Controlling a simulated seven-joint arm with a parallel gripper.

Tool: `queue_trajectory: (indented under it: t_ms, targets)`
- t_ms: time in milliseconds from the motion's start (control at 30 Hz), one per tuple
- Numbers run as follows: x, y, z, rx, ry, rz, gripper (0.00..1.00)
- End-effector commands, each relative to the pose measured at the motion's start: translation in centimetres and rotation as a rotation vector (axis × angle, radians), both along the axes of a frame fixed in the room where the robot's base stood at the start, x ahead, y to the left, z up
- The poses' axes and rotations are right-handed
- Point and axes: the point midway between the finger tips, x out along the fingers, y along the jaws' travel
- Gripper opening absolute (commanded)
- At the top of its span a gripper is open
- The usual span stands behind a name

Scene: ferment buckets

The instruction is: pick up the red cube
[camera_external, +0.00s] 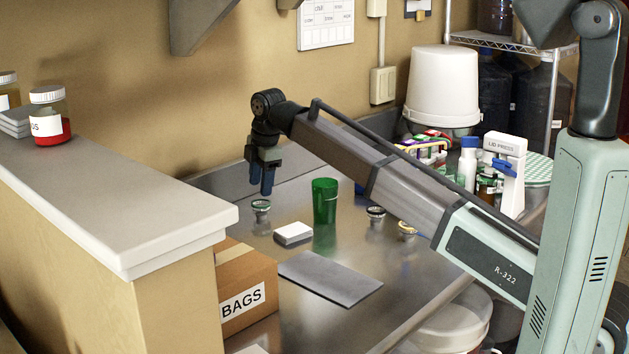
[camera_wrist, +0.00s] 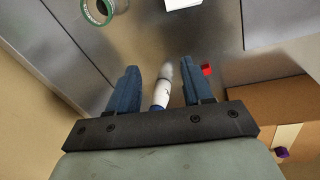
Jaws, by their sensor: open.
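The red cube (camera_wrist: 207,70) shows in the wrist view as a small red block on the metal counter. It lies just right of the right fingertip, and the finger may cover part of it. I cannot make it out in the external view. My gripper (camera_external: 262,190) points down above the counter, left of the green cup. In the wrist view my gripper (camera_wrist: 160,68) is open, its two blue fingers apart. A white bottle-like object (camera_wrist: 162,88) shows between the fingers, but I cannot tell how far below them it is.
A green cup (camera_external: 325,201), a white block (camera_external: 293,233), a small jar (camera_external: 261,207) and a grey sheet (camera_external: 330,277) are on the counter. The BAGS box (camera_external: 246,290) stands beside the raised ledge (camera_external: 120,215). Bare counter shows around the cup.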

Motion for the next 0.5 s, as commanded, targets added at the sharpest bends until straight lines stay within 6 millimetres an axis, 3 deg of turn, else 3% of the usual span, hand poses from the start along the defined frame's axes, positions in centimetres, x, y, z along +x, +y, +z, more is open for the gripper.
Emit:
queue_trajectory:
  t_ms: [33,200,333,500]
  targets:
    - [-2.4,1.5,0.0,-0.03,0.022,0.072,0.5]
    - [-8.0,4.1,0.1,-0.106,0.081,0.255,0.5]
    - [-10.2,4.9,0.1,-0.137,0.106,0.328,0.5]
    - [-11.0,5.1,-0.4,-0.147,0.117,0.354,0.5]
